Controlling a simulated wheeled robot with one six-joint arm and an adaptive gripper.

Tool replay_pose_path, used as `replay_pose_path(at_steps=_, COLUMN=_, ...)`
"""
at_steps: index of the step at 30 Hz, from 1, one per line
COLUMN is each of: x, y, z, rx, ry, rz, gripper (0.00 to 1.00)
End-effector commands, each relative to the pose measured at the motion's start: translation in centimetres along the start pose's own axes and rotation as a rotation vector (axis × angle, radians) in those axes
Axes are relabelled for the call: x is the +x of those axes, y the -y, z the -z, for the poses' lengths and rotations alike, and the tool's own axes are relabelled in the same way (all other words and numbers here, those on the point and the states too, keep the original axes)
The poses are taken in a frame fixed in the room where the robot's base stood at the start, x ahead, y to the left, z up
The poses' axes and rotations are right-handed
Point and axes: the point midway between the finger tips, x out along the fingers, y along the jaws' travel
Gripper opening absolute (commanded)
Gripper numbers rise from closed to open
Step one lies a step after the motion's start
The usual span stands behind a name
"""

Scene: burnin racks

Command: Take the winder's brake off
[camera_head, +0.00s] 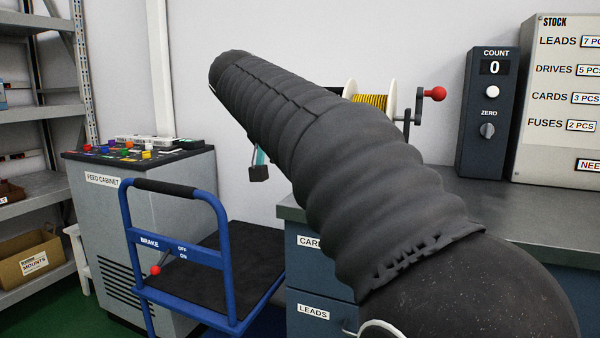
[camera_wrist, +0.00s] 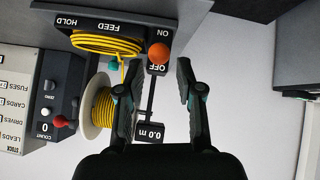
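The winder's spool (camera_wrist: 98,104) with yellow cable shows left of my gripper in the wrist view, which is upside down. A lever with an orange knob (camera_wrist: 159,53) stands by a dark plate marked ON and OFF. The knob lies between these words, closer to OFF; which setting it is in I cannot tell. My gripper (camera_wrist: 155,70) is open and empty, with the knob seen between its fingertips in the picture; I see no contact.
A feed plate (camera_wrist: 120,27) marked HOLD carries a yellow coil. A 0.0 m display (camera_wrist: 149,132) is near the fingers. A count box (camera_head: 487,110) and stock board (camera_head: 560,100) stand right. A blue cart (camera_head: 130,240) with its own brake lever stands left, by the feed cabinet (camera_head: 100,215).

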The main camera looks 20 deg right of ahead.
Motion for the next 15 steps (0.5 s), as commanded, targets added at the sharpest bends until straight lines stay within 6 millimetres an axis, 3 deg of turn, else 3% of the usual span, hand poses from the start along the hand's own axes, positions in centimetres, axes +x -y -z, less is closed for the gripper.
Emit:
replay_pose_path(at_steps=6, x=-4.1, y=0.1, z=0.0, rx=0.000, ry=-0.002, rz=0.004, gripper=0.36)
replay_pose_path(at_steps=15, x=-6.3, y=0.0, z=0.0, rx=0.000, ry=0.000, rz=0.001, gripper=0.36)
